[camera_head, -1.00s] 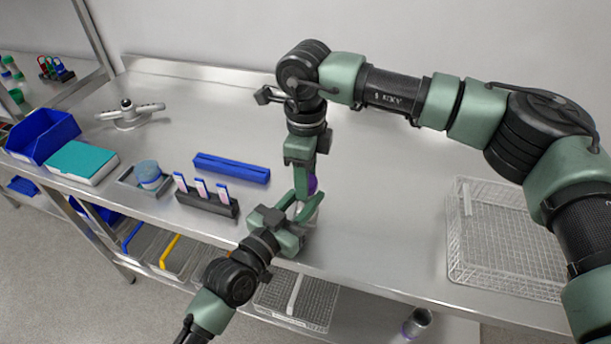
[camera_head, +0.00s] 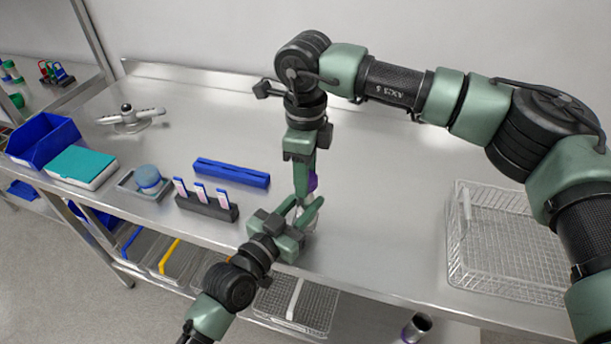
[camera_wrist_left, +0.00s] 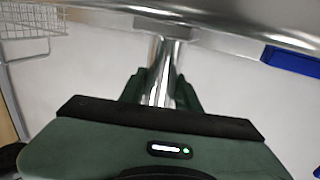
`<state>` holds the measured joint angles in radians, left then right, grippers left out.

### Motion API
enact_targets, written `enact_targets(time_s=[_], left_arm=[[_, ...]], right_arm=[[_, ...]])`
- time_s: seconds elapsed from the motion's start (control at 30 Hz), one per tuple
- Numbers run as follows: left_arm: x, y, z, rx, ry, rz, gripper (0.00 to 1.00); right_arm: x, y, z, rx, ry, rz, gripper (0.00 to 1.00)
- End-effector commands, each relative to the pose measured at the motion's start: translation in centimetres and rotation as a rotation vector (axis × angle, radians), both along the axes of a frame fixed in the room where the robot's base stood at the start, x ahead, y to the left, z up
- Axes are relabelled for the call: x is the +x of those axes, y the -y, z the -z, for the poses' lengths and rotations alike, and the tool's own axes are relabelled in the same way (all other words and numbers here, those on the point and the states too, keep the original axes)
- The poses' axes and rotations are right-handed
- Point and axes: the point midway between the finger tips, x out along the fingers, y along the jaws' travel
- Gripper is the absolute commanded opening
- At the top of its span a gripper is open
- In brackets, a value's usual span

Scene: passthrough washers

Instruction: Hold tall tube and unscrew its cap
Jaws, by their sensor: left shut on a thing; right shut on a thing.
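The tall tube (camera_wrist_left: 162,75) is clear and shiny and stands upright between the fingers of my left gripper (camera_wrist_left: 160,92) in the left wrist view. In the head view my left gripper (camera_head: 304,212) comes in from the lower left and is shut on the tube, above the front part of the table. My right gripper (camera_head: 308,180) points down from above and is shut on the purple cap (camera_head: 313,182). Its fingers hide much of the cap. I cannot tell whether the cap still touches the tube's top.
A wire basket (camera_head: 505,240) stands at right on the steel table (camera_head: 385,200). A blue block (camera_head: 232,172), a dark rack with several upright pieces (camera_head: 206,204) and a tray with a blue round thing (camera_head: 148,180) lie to the left. The table's middle back is clear.

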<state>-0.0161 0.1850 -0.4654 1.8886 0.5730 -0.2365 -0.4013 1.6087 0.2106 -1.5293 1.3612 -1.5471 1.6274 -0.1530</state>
Motion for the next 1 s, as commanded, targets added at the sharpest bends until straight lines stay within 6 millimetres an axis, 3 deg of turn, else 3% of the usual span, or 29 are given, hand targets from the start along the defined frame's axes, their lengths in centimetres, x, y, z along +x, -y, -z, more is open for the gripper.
enact_targets(time_s=[0.33, 0.7, 0.9, 0.93, 1.0], left_arm=[[0.0, 0.0, -0.1, -0.001, 0.002, 0.000, 0.00], [0.0, 0.0, -0.1, -0.001, 0.002, 0.000, 0.00], [0.0, 0.0, -0.1, -0.002, 0.002, 0.000, 0.00], [0.0, 0.0, -0.1, -0.002, 0.002, 0.000, 0.41], [0.0, 0.0, -0.1, -0.001, 0.002, 0.000, 0.58]], right_arm=[[0.0, 0.0, -0.2, 0.000, -0.001, -0.001, 0.00], [0.0, -0.1, -4.0, 0.001, 0.000, -0.002, 0.00], [-0.1, -0.1, -4.0, 0.000, -0.001, -0.002, 0.00], [0.0, 0.0, -4.0, 0.000, -0.001, -0.001, 0.00], [0.0, 0.0, -4.0, 0.000, -0.001, -0.001, 0.00]])
